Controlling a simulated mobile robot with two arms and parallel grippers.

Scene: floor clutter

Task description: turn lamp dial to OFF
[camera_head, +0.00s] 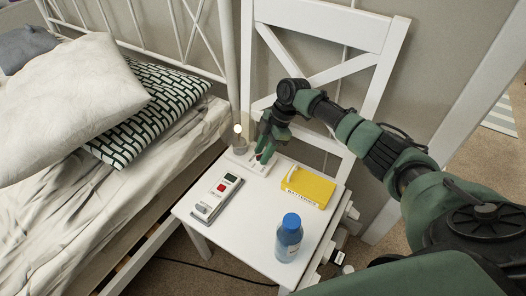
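The lamp (238,141) stands at the back left of the white chair seat, with a small bright bulb that looks lit. Its pale base (250,167) reaches toward the front right. My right gripper (262,158) comes in from the right and points down over the right part of this base. Its dark and green fingers hide that part, so I cannot make out the dial or its setting. I cannot tell whether the fingers touch the base or how far apart they are. My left gripper is not in view.
On the seat (248,235) are a white device with a red button (217,196), a yellow box (307,187) and a blue bottle (289,238). The chair back stands behind. A bed with pillows (75,95) is on the left. The seat's middle is clear.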

